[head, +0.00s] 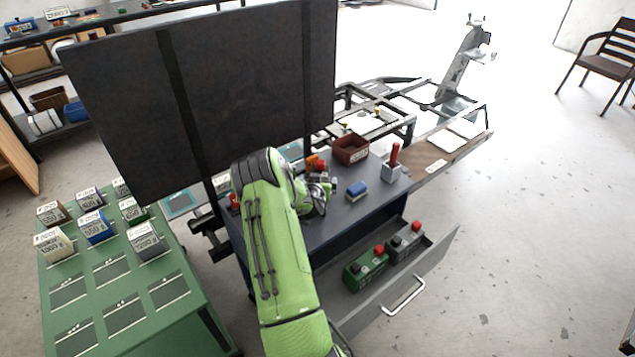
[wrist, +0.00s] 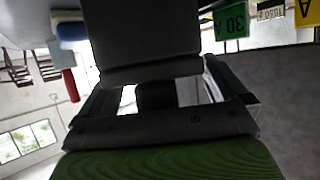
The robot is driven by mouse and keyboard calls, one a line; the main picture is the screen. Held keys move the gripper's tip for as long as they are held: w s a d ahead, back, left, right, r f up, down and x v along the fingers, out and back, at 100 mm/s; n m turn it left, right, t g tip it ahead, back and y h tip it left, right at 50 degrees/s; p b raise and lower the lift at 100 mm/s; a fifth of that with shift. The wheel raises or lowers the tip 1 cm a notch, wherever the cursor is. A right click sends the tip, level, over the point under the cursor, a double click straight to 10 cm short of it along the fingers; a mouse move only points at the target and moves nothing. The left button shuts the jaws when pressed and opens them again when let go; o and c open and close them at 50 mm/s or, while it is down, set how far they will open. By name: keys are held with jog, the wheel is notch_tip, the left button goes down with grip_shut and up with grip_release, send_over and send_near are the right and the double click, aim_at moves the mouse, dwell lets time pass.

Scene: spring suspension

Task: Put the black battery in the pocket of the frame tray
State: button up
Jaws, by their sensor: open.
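The black battery (head: 405,241) has a red cap and sits in the open drawer (head: 437,262) of the dark workbench. A green battery (head: 366,268), also with a red cap, sits close beside it on the left. A dark metal frame (head: 400,128) stands behind the bench and seems to be the one with the tray; I cannot make out its pocket. My gripper (head: 322,190) is over the bench top, above and behind the drawer, apart from the black battery. It is open and seems empty, though its fingers are partly hidden in the head view.
The bench top (head: 340,228) holds a blue block (head: 357,189), a brown bin (head: 351,149) and a red-handled grey block (head: 393,163). A large dark panel (head: 210,90) rises behind my arm. A green table (head: 125,310) with labelled blocks stands left. Floor right of the drawer is clear.

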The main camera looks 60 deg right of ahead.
jog(key=shift+r, duration=0.1)
jog(key=shift+s+a+r, duration=0.1)
jog(key=shift+a+r, duration=0.1)
jog(key=shift+a, duration=0.1)
jog(key=v, duration=1.1)
jog(key=w+a+r+n+t+y, duration=0.1)
jog(key=w+a+r+n+y, duration=0.15)
jog(key=a+r, duration=0.4)
jog(key=w+a+r+n+t+y, duration=0.1)
jog(key=w+a+r+y, duration=0.2)
jog(key=a, duration=0.7)
jog(key=w+a+r+n+t+y, duration=0.1)
jog(key=w+a+r+y, duration=0.1)
jog(key=w+a+r, duration=0.45)
jog(key=s+a+r+n+y, duration=0.2)
jog(key=s+a+n, duration=0.3)
jog(key=s+a, duration=0.3)
jog(key=s+a+r+n+g+y, duration=0.1)
jog(key=s+a+r+n+y, duration=0.1)
jog(key=s+a+n, duration=0.3)
jog(key=s+a, duration=0.4)
jog(key=a, duration=0.5)
jog(key=shift+s+r+y, duration=0.15)
jog(key=shift+s+y, duration=0.1)
jog(key=shift+y, duration=0.1)
